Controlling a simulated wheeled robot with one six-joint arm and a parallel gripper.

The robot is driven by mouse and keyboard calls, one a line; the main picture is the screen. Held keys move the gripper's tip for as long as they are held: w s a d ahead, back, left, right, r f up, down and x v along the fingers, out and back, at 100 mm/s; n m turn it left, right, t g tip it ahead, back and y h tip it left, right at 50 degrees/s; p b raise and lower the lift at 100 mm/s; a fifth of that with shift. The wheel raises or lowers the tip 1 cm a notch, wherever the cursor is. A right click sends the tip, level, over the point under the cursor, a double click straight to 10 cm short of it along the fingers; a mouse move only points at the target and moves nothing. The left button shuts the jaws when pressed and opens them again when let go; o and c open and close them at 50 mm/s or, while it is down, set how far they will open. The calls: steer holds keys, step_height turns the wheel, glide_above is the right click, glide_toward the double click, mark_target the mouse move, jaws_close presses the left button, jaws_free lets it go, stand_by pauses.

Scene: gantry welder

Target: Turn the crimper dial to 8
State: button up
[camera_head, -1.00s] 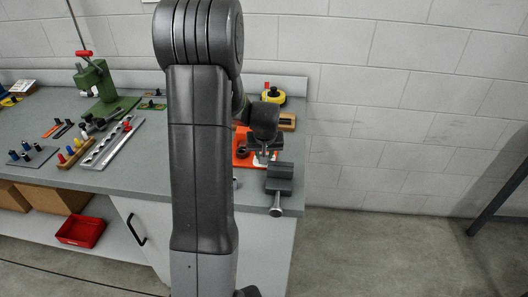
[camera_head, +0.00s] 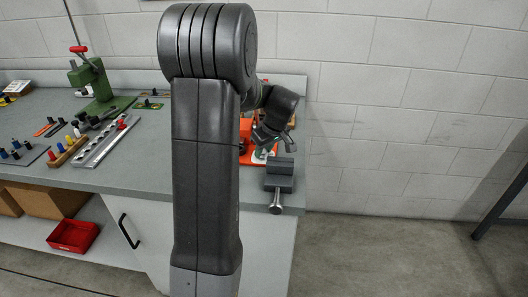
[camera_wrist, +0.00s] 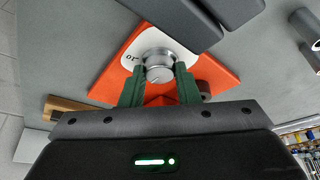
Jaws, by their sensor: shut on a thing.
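The crimper dial (camera_wrist: 159,66) is a round silver knob with a dark pointer line on its face. It sits on a white scale plate (camera_wrist: 132,62) where the number 10 is readable; the other numbers are hidden or too small to read. The plate is on an orange base (camera_wrist: 108,86), which also shows in the head view (camera_head: 245,141) partly behind my arm. My gripper (camera_wrist: 160,75) has its two green fingers closed on opposite sides of the dial. In the head view the dial is hidden behind my wrist.
A grey vise-like block with a silver handle (camera_head: 276,203) stands at the bench's right front edge, close to my gripper. A green press (camera_head: 95,85), a slotted rail (camera_head: 106,141) and small coloured parts are on the left. A red bin (camera_head: 73,235) is on the lower shelf.

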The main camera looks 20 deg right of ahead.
stand_by(0.4)
steer(key=o, duration=1)
steer(key=v, duration=1.4)
steer(key=shift+s+f, duration=0.1)
steer(key=shift+f, duration=0.15)
steer(key=x, duration=1.3)
steer(key=shift+w+f, duration=0.25)
steer(key=shift+w, duration=0.05)
steer(key=shift+r, duration=0.1)
